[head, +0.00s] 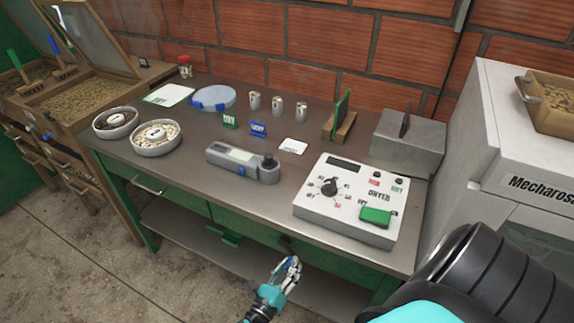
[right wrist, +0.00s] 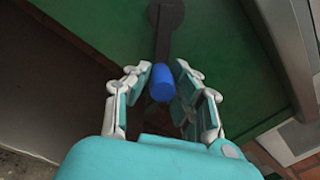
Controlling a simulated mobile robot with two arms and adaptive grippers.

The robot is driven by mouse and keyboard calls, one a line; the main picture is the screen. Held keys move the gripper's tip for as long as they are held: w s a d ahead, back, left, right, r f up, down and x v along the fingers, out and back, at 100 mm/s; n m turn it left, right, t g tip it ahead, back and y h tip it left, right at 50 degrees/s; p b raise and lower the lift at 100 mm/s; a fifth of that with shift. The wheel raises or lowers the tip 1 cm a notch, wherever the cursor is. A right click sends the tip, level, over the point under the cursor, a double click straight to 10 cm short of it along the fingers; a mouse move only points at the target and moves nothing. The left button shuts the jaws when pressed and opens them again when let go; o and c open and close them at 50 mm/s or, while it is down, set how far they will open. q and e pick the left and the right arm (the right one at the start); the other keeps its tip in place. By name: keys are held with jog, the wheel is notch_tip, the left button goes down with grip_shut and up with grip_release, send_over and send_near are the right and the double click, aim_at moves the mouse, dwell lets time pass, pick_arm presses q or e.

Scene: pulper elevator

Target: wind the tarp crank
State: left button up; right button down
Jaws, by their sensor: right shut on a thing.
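The tarp crank shows in the right wrist view as a dark arm (right wrist: 163,40) with a round hub at the top, against a green panel. Its blue handle (right wrist: 162,82) is at the lower end of the arm. My right gripper (right wrist: 162,76) is shut on the blue handle, with a finger on each side. In the head view my right gripper (head: 290,266) is low in front of the bench's green front, and its fingers hide the handle. My left gripper is not in view.
Above the gripper is the metal bench top (head: 190,180). On it are a dryer control box (head: 345,225), a grey handheld meter (head: 243,165) and two bowls of beans. A white machine (head: 470,130) stands at the right. Bare concrete floor (head: 80,270) lies at the left front.

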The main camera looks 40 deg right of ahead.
jog(key=shift+r, duration=0.1)
dwell(0.4)
jog(key=c, duration=1.1)
grip_release()
jog(key=v, duration=0.7)
jog(key=shift+s+a, duration=0.15)
jog(key=shift+a, duration=0.05)
jog(key=shift+c, duration=0.4)
